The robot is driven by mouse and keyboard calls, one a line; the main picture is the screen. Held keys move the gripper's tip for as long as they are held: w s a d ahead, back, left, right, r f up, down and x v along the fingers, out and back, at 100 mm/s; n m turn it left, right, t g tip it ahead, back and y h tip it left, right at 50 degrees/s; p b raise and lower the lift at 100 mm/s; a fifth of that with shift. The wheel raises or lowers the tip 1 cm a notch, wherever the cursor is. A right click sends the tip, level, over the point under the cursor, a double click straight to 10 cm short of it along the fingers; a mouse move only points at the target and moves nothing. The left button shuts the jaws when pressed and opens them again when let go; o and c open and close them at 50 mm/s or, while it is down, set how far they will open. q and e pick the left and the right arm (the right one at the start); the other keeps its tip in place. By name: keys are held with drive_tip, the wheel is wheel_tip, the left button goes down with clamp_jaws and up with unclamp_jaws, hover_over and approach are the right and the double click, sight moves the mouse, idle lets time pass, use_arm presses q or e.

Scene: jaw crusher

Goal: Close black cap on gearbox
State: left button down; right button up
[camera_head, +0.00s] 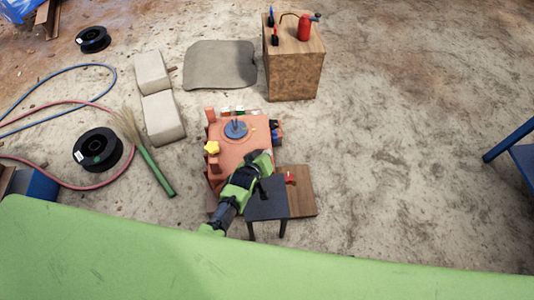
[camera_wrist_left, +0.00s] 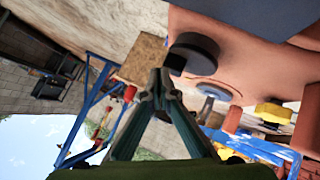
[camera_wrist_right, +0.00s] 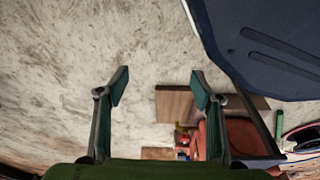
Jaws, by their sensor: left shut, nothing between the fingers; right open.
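The orange gearbox (camera_head: 226,150) stands on the ground in the middle of the head view, and its orange housing (camera_wrist_left: 240,62) fills the upper right of the left wrist view. A dark round cap (camera_wrist_left: 194,50) sits against the housing there; whether it is fully seated cannot be told. My left gripper (camera_wrist_left: 160,74) is shut and empty, its tips just beside the cap; contact cannot be told. In the head view my left gripper (camera_head: 262,160) is over the gearbox's right side. My right gripper (camera_wrist_right: 158,84) is open and empty, in its wrist view only.
The gearbox carries a yellow knob (camera_head: 212,147) and a blue disc (camera_head: 236,129). A wooden block (camera_head: 294,70) with a red bottle stands behind.

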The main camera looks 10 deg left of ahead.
use_arm(q)
drive_tip(key=shift+r, duration=0.15)
idle(0.4)
drive_tip(key=shift+r+p, duration=0.2)
drive_tip(key=shift+p, duration=0.15)
drive_tip(key=shift+r, duration=0.15)
use_arm(e)
drive_tip(key=shift+s+d+f, duration=0.15)
drive_tip(key=shift+s+f, duration=0.75)
drive_tip(key=shift+f, duration=0.15)
use_arm(q)
drive_tip(key=shift+r, duration=0.1)
use_arm(e)
drive_tip(key=shift+f, duration=0.2)
use_arm(q)
drive_tip(key=shift+r+p, duration=0.1)
drive_tip(key=shift+p, duration=0.3)
use_arm(e)
drive_tip(key=shift+f, duration=0.2)
use_arm(q)
drive_tip(key=shift+r, duration=0.1)
use_arm(e)
drive_tip(key=shift+s+d+f, duration=0.15)
drive_tip(key=shift+f, duration=0.15)
